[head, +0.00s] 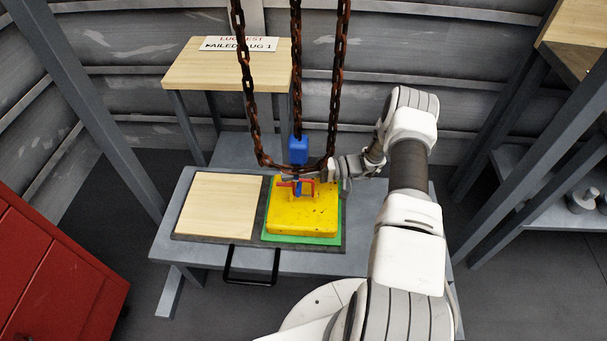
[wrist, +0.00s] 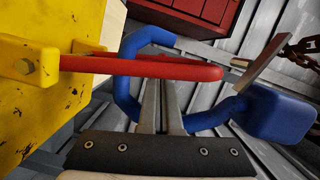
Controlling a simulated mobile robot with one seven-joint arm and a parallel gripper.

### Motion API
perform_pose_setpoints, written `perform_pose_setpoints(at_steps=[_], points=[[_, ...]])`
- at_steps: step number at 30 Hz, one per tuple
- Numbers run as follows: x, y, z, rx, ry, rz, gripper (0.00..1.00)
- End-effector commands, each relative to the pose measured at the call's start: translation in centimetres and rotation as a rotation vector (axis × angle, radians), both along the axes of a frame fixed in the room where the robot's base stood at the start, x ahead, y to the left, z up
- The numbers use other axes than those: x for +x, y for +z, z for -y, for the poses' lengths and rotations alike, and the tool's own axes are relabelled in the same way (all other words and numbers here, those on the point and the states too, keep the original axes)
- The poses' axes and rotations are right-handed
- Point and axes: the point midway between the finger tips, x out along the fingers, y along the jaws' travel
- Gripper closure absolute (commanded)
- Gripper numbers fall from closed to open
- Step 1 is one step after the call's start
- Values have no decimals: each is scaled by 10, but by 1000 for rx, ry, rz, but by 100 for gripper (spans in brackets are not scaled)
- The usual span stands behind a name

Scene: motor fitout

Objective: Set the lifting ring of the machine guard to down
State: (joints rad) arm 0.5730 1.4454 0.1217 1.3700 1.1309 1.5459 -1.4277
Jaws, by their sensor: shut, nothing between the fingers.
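The machine guard (head: 285,217) is a scuffed yellow block; its yellow side fills the left of the wrist view (wrist: 40,90). Its red lifting ring (head: 284,184) shows in the wrist view as a red bar (wrist: 180,68) standing out from a bolted yellow lug (wrist: 25,62), seemingly upright. A blue hook (wrist: 125,88) curves around or beside the bar; I cannot tell whether it is threaded through. My gripper (head: 330,172) is at the guard's upper right. In the wrist view its fingers (wrist: 161,88) are together and empty, close by the red bar; contact is unclear.
The blue hook block (head: 298,150) hangs on rusty chains (head: 297,60) above the guard. The guard sits on a green mat (head: 300,240) beside a bare wooden panel (head: 215,205). A black handle (head: 250,281) juts from the bench front. A signed wooden table (head: 195,70) stands behind.

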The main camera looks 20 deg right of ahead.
Motion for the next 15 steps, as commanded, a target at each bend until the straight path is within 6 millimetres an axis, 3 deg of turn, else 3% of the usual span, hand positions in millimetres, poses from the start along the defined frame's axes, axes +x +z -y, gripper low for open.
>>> perform_pose_setpoints(at_steps=[15], points=[[-2,1,-4,-15,-3,34,100]])
